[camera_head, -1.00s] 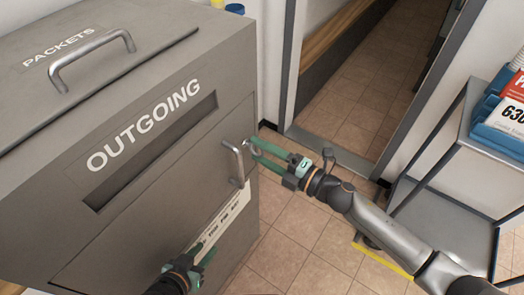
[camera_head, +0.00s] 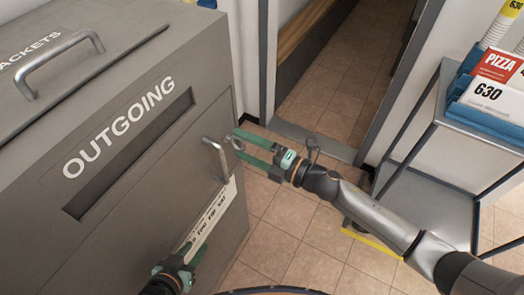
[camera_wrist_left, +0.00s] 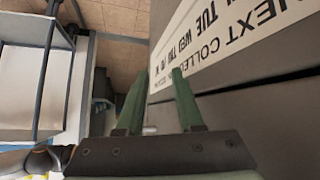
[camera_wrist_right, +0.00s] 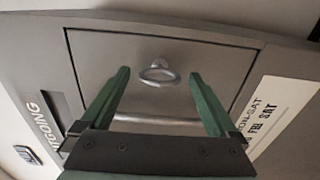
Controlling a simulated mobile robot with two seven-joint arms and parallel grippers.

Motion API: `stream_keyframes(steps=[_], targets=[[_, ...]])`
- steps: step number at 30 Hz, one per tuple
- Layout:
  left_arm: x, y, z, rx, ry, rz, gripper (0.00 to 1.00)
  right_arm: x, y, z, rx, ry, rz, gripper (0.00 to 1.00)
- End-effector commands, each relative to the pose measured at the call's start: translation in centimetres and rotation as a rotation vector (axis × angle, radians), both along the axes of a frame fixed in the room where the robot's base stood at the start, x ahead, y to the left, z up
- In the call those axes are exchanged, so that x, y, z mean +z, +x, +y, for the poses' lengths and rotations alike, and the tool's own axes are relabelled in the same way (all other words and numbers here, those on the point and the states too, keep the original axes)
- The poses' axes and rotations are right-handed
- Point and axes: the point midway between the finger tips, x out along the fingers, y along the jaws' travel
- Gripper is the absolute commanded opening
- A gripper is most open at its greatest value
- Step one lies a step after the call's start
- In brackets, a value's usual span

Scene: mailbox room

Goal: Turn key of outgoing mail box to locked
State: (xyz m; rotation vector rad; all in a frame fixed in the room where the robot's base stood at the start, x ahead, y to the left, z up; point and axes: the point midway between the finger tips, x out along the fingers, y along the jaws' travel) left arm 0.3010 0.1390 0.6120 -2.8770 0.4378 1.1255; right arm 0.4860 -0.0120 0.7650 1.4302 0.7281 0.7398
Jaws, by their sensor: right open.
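The grey outgoing mail box (camera_head: 225,75) fills the left of the head view. A metal key with a ring-shaped head (camera_head: 238,143) is at the front door's edge, beside the door handle (camera_head: 217,158). In the right wrist view the key ring (camera_wrist_right: 158,76) shows between the fingertips, with the handle (camera_wrist_right: 155,119) below it. My right gripper (camera_head: 238,146) is open, its green fingers on either side of the ring, with no visible grip. My left gripper (camera_head: 198,247) is low before the box's front, fingers apart and empty. The lock marking cannot be read.
A collection-times label (camera_head: 208,220) is on the box front near my left gripper. A doorway and tiled floor (camera_head: 290,225) lie behind my right arm.

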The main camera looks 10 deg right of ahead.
Motion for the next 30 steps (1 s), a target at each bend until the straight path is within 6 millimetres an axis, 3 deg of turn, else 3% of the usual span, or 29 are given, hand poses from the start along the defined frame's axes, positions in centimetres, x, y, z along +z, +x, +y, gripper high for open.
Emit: stream_keyframes(steps=[15, 21, 30], targets=[[0.0, 0.0, 0.0, -0.001, 0.0, 0.001, 0.36, -0.1, -5.9, -8.0, 0.0, -0.004, 0.002, 0.95], [-0.1, -0.1, -0.1, -0.001, 0.0, 0.002, 0.36, 0.0, -6.8, -9.4, 0.0, -0.002, 0.0, 0.95], [-0.1, -0.1, -0.1, -0.001, 0.0, 0.002, 0.36, 0.0, -7.0, -9.6, 0.001, -0.002, -0.001, 0.95]])
